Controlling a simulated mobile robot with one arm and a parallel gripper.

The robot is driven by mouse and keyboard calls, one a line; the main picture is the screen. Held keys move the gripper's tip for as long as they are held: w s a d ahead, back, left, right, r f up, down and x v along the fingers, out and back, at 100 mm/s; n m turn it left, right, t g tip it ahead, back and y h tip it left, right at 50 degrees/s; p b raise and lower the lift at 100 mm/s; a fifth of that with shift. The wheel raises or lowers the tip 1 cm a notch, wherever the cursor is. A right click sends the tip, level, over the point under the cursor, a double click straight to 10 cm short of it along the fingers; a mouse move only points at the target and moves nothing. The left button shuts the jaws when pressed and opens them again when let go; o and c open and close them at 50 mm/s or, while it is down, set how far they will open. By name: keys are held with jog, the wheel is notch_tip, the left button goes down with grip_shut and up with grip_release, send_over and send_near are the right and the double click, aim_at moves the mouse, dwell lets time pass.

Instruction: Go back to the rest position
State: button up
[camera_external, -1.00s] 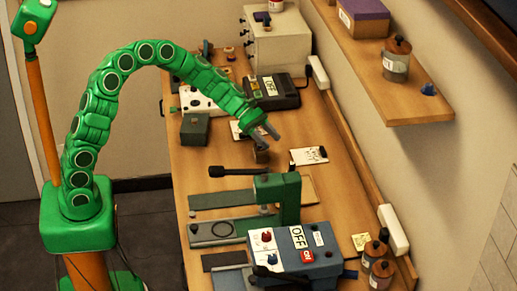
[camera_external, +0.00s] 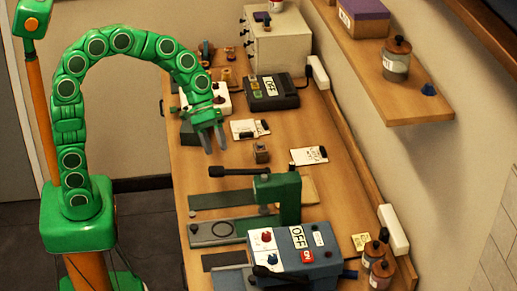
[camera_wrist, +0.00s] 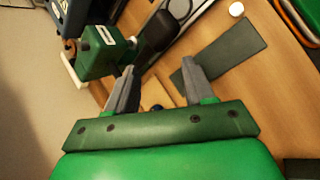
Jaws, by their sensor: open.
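My gripper (camera_external: 212,138) is at the end of my green arm, above the left part of the wooden table (camera_external: 180,170) in the external view. Its two grey fingers point down, apart and with nothing between them. In the wrist view my gripper (camera_wrist: 158,92) also shows open and empty. A small brown block (camera_external: 261,152) stands on the table to the right of the gripper, apart from it. My arm arches up from its green base at the left.
A green press (camera_external: 277,195) with a black lever stands in front of the gripper. A blue-grey control box (camera_external: 305,262) is nearer. A black box (camera_external: 272,93) and a white drawer cabinet (camera_external: 278,50) stand behind. Cards lie on the table.

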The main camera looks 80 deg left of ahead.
jog(key=s+a+f+m+g+y, duration=0.1)
jog(key=s+a+m+y, duration=0.1)
jog(key=s, duration=0.8)
jog(key=s+a+f+m+g+y, duration=0.1)
jog(key=s+m, duration=0.4)
jog(key=s, duration=0.6)
jog(key=s+a+f+m+g+y, duration=0.1)
jog(key=s+a+m+g+y, duration=0.1)
jog(key=s, duration=0.9)
jog(key=shift+a+f+m+y, duration=0.25)
jog(key=shift+a+m+y, duration=0.4)
jog(key=shift+y, duration=0.35)
jog(key=shift+d, duration=0.1)
